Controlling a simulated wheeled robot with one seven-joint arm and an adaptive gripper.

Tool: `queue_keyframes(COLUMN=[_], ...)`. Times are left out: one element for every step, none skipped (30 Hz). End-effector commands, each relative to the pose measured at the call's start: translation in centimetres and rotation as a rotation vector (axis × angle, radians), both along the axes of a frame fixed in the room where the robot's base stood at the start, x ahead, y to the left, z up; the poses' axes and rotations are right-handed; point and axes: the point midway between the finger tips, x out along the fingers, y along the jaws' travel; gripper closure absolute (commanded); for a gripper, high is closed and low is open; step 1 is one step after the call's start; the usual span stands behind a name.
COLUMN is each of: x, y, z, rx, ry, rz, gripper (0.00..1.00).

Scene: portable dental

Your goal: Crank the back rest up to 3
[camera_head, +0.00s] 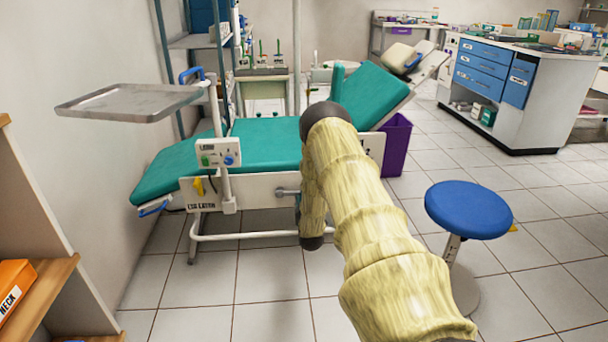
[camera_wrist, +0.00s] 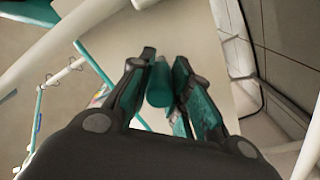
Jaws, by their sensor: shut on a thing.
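The dental chair (camera_head: 235,150) has a teal seat and a back rest (camera_head: 372,98) that slopes up to the right at an angle. A white panel (camera_head: 372,150) at its side is partly covered by my arm, and no setting can be read there. A short grey rod (camera_head: 287,191) sticks out from the chair's side frame beside my arm. In the wrist view my gripper (camera_wrist: 163,78) is shut on a teal cylindrical handle (camera_wrist: 158,82), which lies between the fingers. In the head view my arm hides the gripper and the handle.
A metal tray (camera_head: 130,102) hangs over the chair's foot end at left. A blue stool (camera_head: 468,210) stands right of my arm. A purple bin (camera_head: 396,146) is behind the chair. A wooden shelf (camera_head: 40,290) is at near left. Tiled floor is clear in front.

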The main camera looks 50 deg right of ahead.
Motion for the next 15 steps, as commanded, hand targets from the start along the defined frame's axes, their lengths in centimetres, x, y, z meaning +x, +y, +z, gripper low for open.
queue_keyframes(x=[-0.07,-0.07,-0.07,-0.07,-0.08,-0.08,-0.08,-0.07,-0.06,-0.05,-0.03,-0.01,0.00,0.01,0.01], y=[-0.05,-0.06,-0.06,-0.06,-0.06,-0.06,-0.06,-0.06,-0.05,-0.03,-0.02,-0.01,0.00,0.01,0.02], z=[-0.01,-0.01,-0.01,-0.01,0.00,0.00,0.00,0.01,0.01,0.02,0.01,0.01,0.01,0.02,0.02], rx=[0.000,0.000,0.000,0.000,0.000,0.000,0.000,0.000,0.000,0.000,0.000,0.000,0.001,0.001,0.001], ry=[0.000,0.000,0.000,0.000,0.000,0.000,0.000,0.000,0.000,0.000,0.000,0.000,-0.001,-0.001,-0.001], rz=[-0.001,-0.001,-0.001,-0.001,-0.001,-0.001,-0.001,-0.001,-0.001,-0.001,0.000,0.000,0.000,0.000,0.000], gripper=[1.00,1.00,1.00,1.00,1.00,0.77,0.72,0.66,0.59,0.57,0.57,0.57,0.57,0.57,0.57])
